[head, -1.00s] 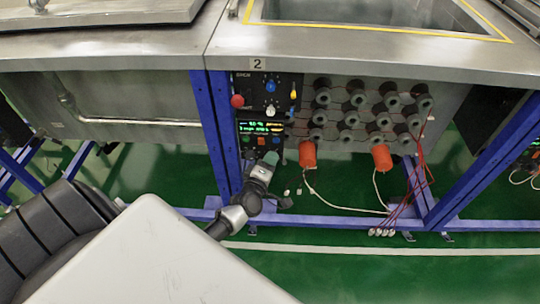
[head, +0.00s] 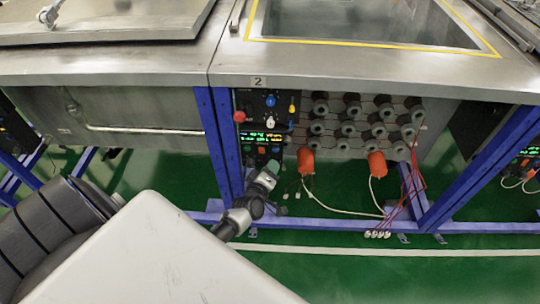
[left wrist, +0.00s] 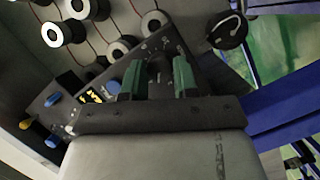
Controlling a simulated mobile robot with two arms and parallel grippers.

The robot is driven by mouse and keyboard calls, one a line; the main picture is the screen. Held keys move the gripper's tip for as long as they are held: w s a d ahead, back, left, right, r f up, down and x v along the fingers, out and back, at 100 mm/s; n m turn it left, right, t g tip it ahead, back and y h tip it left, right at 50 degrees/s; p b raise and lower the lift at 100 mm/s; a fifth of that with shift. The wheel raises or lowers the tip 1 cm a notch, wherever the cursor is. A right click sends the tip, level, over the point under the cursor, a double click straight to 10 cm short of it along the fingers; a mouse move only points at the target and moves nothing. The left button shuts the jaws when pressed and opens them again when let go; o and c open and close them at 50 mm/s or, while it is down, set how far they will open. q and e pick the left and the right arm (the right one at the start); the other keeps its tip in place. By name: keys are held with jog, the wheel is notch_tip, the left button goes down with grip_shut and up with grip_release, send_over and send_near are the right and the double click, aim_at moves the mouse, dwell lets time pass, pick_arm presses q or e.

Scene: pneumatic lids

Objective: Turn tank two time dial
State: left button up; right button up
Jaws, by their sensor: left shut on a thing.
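The tank two control panel (head: 244,130) is black, with a lit green display, under the tank edge marked 2 (head: 258,82). My left gripper (head: 270,167) is at the panel's lower part. In the left wrist view its two green fingers (left wrist: 158,76) are shut on a dark dial (left wrist: 158,62) between them. The dial is mostly hidden by the fingers and shadow, so its setting and label cannot be read. In the head view the gripper hides the dial. My right gripper is not in view.
A red button (head: 239,116), a blue knob (head: 270,101) and a white knob (head: 270,122) sit higher on the panel. Several grey cylinders (head: 350,128), two orange plugs (head: 306,160) and red cables (head: 412,175) are at the right. A blue post (head: 227,140) stands close left.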

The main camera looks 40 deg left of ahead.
pick_arm(q)
jog(key=shift+d, duration=0.1)
jog(key=o, duration=0.9)
jog(key=p+v, duration=0.1)
jog(key=v, duration=0.9)
jog(key=shift+s+d, duration=0.1)
jog(key=shift+s, duration=0.3)
jog(key=s+d+f+m+g+h+p, duration=0.2)
jog(key=s+d+f+m+g+p, duration=0.3)
jog(key=s+f, duration=0.5)
jog(key=s+d+f+m+g+h+p, duration=0.2)
jog(key=s+f+m+g, duration=0.3)
jog(key=s+f+m, duration=0.45)
jog(key=s+f+m+g, duration=0.1)
jog(key=s, duration=0.3)
jog(key=s+f+m+g+p, duration=0.1)
jog(key=s+g, duration=0.1)
jog(key=s, duration=0.3)
jog(key=s+f+m+g, duration=0.1)
jog(key=s+g, duration=0.1)
jog(key=s, duration=0.3)
jog(key=shift+s+f+y+p, duration=0.1)
jog(key=shift+s+y+p, duration=0.1)
jog(key=shift+y+p, duration=0.15)
